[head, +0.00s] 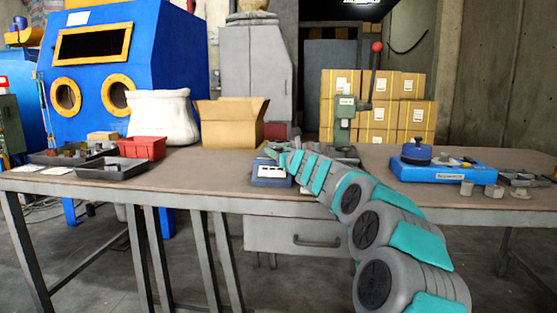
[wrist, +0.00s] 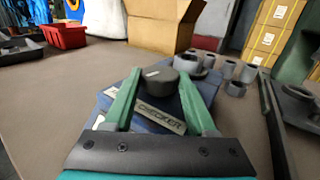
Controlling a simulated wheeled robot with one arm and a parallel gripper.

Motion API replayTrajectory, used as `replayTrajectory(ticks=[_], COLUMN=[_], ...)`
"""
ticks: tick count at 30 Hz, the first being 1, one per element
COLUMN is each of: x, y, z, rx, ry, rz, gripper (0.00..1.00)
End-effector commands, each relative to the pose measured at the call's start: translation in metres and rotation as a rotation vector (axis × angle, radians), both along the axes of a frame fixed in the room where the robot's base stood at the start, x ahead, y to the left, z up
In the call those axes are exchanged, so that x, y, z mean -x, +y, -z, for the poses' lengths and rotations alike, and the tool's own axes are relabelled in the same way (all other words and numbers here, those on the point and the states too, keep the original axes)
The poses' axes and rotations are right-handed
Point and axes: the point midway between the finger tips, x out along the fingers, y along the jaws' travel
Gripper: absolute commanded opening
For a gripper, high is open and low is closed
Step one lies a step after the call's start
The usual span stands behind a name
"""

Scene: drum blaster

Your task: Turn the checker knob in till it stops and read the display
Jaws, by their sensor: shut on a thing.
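The checker (head: 272,172) is a small dark blue box with a white panel on its front, standing on the table near its front edge. In the wrist view the checker (wrist: 117,122) carries a plate lettered "CHECKER" and a dark round knob (wrist: 161,82). My gripper (wrist: 158,80) is shut on the knob, its two green fingers on either side of it. In the head view my gripper and arm come in from the right and cover part of the checker. No reading can be made out on the display from these frames.
Several grey metal pieces (wrist: 236,88) stand behind and right of the checker. A press with a red-tipped lever (head: 345,108) is to the right. An open cardboard box (head: 232,134) stands behind. A blue fixture (head: 440,173) is at the right; a red bin (head: 142,148) and trays are left.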

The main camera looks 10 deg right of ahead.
Motion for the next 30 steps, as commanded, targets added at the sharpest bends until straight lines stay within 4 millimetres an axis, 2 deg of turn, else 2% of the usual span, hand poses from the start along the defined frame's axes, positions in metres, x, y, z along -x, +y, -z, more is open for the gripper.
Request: replayTrajectory(ticks=[1, 13, 30], x=[0.001, 0.0004, -0.0014], y=[0.0047, 0.0062, 0.0137], z=[0.0039, 0.0052, -0.0015], rx=[-0.004, 0.001, 0.002], ry=[-0.003, 0.0, -0.001], rz=[0.021, 0.241, 0.64], gripper=[0.01, 0.01, 0.01])
